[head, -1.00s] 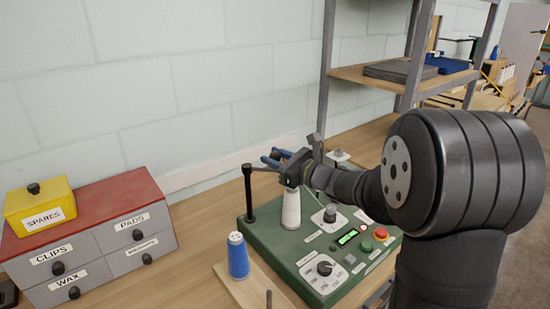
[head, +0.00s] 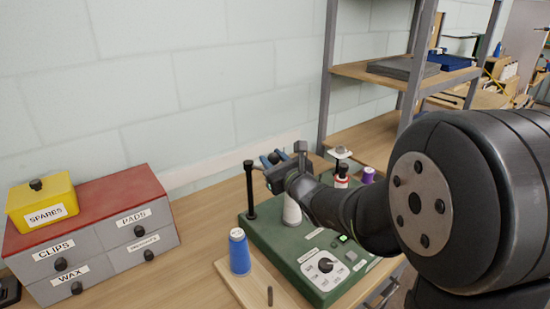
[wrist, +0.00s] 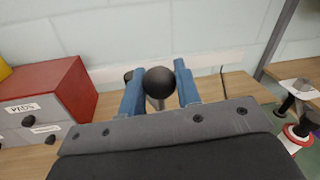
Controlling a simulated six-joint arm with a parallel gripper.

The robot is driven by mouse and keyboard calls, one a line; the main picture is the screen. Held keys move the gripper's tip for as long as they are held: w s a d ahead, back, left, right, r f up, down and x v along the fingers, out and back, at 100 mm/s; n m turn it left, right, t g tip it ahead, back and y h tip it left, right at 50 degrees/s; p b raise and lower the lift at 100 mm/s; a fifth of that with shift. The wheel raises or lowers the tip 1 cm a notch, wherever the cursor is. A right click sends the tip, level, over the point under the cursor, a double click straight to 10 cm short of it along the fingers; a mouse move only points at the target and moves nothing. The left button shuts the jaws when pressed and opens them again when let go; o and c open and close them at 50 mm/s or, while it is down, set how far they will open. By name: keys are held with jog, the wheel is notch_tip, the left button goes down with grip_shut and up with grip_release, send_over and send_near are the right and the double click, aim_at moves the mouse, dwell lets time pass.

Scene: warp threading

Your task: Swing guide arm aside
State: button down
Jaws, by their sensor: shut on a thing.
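The guide arm's black post (head: 250,190) stands upright at the left end of the green machine base (head: 285,255). In the wrist view a round black knob (wrist: 160,82) sits between the blue fingers of my gripper (wrist: 158,90), which is shut on it. In the head view my gripper (head: 270,160) is just right of the post top, above a white spool (head: 292,210). Most of the guide arm is hidden behind my gripper.
A blue spool (head: 239,252) stands on the wooden board in front. Red (head: 342,182) and purple (head: 368,175) topped spools stand behind my arm. Grey drawers with a red top (head: 110,215) are at left. The wooden table between drawers and base is clear.

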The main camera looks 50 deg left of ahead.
jog(key=shift+s+r, duration=0.1)
jog(key=shift+s, duration=0.1)
jog(key=c, duration=1.1)
grip_release()
jog(key=shift+t, duration=0.3)
jog(key=shift+d, duration=0.2)
jog(key=shift+v, duration=8.55)
jog(key=shift+w, duration=0.1)
jog(key=shift+c, duration=0.3)
